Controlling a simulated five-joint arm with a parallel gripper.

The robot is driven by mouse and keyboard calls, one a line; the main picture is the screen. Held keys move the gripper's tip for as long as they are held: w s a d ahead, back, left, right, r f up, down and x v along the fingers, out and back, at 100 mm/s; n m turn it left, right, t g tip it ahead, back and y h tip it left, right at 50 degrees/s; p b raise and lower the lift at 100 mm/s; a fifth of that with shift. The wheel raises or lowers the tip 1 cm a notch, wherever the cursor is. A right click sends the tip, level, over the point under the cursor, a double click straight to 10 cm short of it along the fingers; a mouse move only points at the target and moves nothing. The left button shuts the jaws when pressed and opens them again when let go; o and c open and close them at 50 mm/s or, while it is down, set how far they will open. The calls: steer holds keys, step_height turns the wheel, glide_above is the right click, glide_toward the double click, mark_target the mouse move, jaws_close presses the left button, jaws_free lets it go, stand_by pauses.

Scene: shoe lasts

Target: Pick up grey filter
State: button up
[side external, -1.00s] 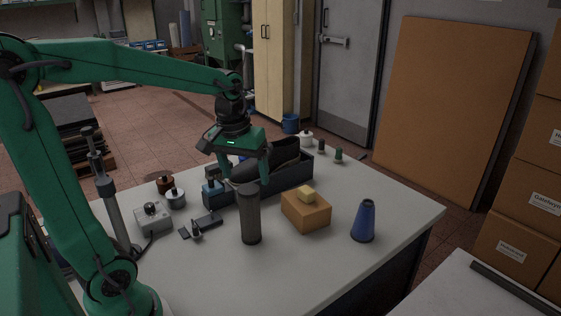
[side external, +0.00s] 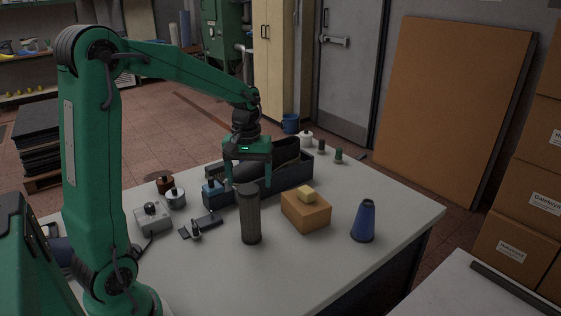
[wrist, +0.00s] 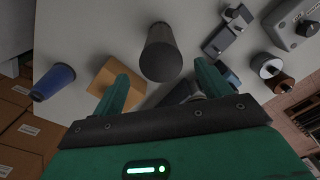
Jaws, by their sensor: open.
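The grey filter is a tall dark grey cylinder (side external: 250,215) standing upright near the middle of the table. In the wrist view the filter (wrist: 161,55) shows end-on, beyond my fingertips and roughly centred between them. My gripper (side external: 248,180) is green, open and empty. In the side view it points down around or behind the top of the filter; the depth between them is hard to tell. In the wrist view its two green fingers (wrist: 161,78) are spread apart with nothing between them.
A dark tray (side external: 290,182) with a shoe is behind.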

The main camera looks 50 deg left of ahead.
mark_target(249, 188)
steer(key=shift+f, duration=0.45)
steer(key=shift+f, duration=0.1)
steer(key=shift+s+f, duration=0.1)
steer(key=shift+f, duration=2.4)
steer(key=c, duration=1.6)
steer(key=shift+r, duration=0.25)
